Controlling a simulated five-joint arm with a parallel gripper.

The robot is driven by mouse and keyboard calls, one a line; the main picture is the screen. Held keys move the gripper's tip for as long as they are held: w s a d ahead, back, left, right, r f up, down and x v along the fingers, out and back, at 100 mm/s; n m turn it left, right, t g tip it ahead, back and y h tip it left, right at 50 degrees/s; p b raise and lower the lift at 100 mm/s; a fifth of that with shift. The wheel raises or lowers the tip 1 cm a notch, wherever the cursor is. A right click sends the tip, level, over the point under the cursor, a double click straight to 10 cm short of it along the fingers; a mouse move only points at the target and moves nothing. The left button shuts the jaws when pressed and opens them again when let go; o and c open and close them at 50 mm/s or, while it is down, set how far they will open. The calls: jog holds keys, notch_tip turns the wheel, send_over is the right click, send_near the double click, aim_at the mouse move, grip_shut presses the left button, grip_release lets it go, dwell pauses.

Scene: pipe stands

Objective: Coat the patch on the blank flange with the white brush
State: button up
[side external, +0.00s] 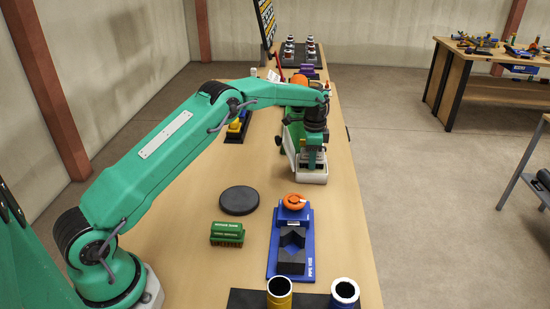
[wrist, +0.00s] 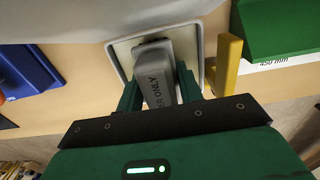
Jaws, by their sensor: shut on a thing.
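My gripper (wrist: 158,95) is shut on the grey-white handle of the white brush (wrist: 160,78), which has lettering ending in "ER ONLY". The brush's lower end is over or in a shallow white-rimmed tray (wrist: 113,62); I cannot tell whether it touches the bottom. In the side view my gripper (side external: 313,158) points down over the white base, and the brush is mostly hidden. A dark round disc (side external: 239,200) lies flat on the table, left of the gripper. I cannot tell whether it is the blank flange, and no patch shows on it.
A green brush (side external: 227,233) lies in front of the disc. A blue stand (side external: 307,252) with a dark V-block and orange knob is at front right. Pipe pieces (side external: 279,292) stand at the front edge. A yellow post (wrist: 228,62) is close beside the tray. Table left of the disc is clear.

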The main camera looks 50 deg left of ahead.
jog(key=shift+f, duration=0.1)
jog(key=o, duration=1)
jog(key=shift+c, duration=0.2)
jog(key=c, duration=0.4)
jog(key=shift+o, duration=0.2)
jog(key=shift+r, duration=0.5)
jog(key=c, duration=0.7)
jog(key=shift+c, duration=0.5)
jog(key=shift+f, duration=0.1)
